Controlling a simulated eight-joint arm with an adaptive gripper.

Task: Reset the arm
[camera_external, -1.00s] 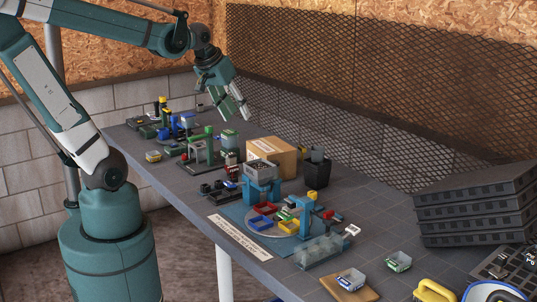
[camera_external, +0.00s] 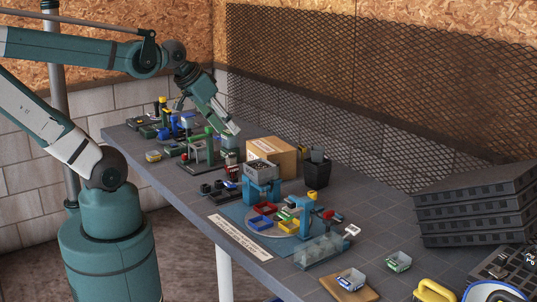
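My arm reaches in from the upper left in the external view. My gripper (camera_external: 230,130) points down and to the right over the back part of the grey table (camera_external: 345,195). Its tips are close to the bench devices there and overlap a small container in the picture. I cannot tell whether it touches anything. The gap between its fingers does not show clearly, and no held object can be made out.
Below the gripper stands a device with a green top (camera_external: 203,143). A cardboard box (camera_external: 277,155), a black bin (camera_external: 317,172) and a blue mixer station (camera_external: 262,185) stand to the right. Stacked black trays (camera_external: 475,205) fill the right side. A mesh wall (camera_external: 370,80) runs behind the table.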

